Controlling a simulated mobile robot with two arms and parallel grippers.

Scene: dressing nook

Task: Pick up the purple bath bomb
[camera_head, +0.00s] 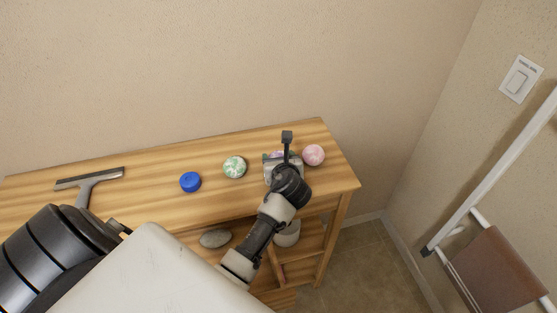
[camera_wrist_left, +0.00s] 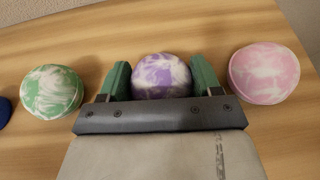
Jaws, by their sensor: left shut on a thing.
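The purple and white bath bomb (camera_wrist_left: 161,76) sits between the two green fingers of my left gripper (camera_wrist_left: 161,82) in the left wrist view. The fingers are shut on it from both sides. In the head view, my left gripper (camera_head: 283,158) is over the right part of the wooden table, and it hides most of the purple bath bomb (camera_head: 279,154). I cannot tell whether the bath bomb touches the table. My right gripper is not in view.
A green and white bath bomb (camera_head: 235,167) lies left of my gripper and a pink one (camera_head: 313,155) lies close on the right. A blue round thing (camera_head: 190,182) and a squeegee (camera_head: 90,181) are farther left on the wooden table (camera_head: 140,180). The wall stands behind.

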